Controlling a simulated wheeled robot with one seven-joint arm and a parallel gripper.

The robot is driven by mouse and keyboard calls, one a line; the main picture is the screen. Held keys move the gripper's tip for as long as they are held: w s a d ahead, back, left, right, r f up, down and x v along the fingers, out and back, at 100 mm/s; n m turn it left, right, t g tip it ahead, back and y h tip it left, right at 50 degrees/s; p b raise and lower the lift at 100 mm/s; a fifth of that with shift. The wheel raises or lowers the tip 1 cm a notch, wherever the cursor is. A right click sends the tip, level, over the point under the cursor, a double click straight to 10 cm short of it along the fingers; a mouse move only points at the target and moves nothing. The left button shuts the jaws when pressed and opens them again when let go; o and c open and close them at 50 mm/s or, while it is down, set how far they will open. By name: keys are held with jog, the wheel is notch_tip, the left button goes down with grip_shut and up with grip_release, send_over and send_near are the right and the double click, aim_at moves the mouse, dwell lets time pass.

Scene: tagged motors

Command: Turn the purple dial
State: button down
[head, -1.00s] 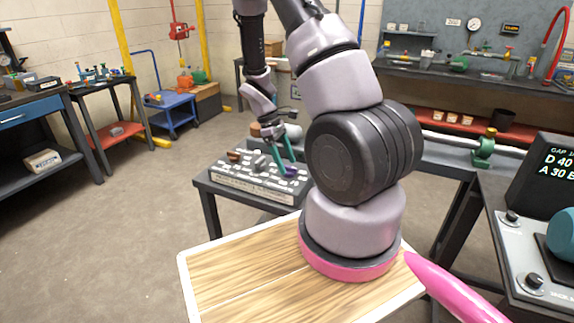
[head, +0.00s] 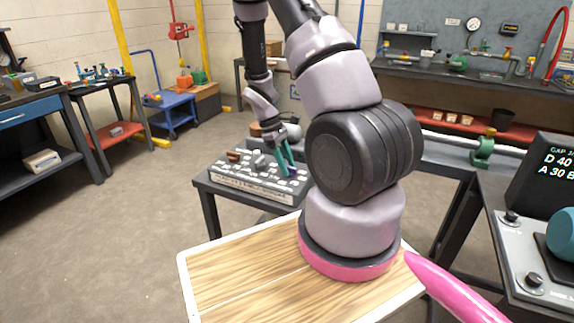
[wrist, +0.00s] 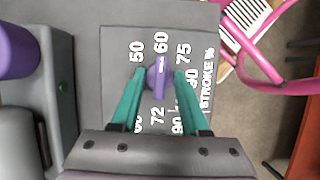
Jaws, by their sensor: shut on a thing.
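The purple dial (wrist: 158,79) sits on a dark grey panel (wrist: 120,42) marked with white numbers and "STROKE %" in the wrist view. Its raised grip bar, with a white mark, points up the picture toward 60. My gripper (wrist: 160,82) has its two green fingers on either side of the dial's grip, shut on it. In the head view my gripper (head: 287,168) reaches down to the right end of the grey control panel (head: 255,190). The dial is mostly hidden there by the fingers.
The control panel carries several other knobs and rests on a dark table (head: 210,190). In the wrist view a purple cylinder (wrist: 15,52) stands at the left. A console with a screen (head: 556,165) stands at the right in the head view.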

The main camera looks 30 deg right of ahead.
jog(key=m, duration=0.2)
jog(key=m+y, duration=0.1)
jog(key=m, duration=0.1)
jog(key=shift+d+g+y, duration=0.15)
jog(key=shift+g+y, duration=0.15)
jog(key=shift+m+y, duration=0.8)
jog(key=shift+m, duration=1.4)
jog(key=shift+c, duration=2)
grip_release()
jog(key=shift+w, duration=0.1)
jog(key=v, duration=1)
jog(key=shift+r, duration=0.35)
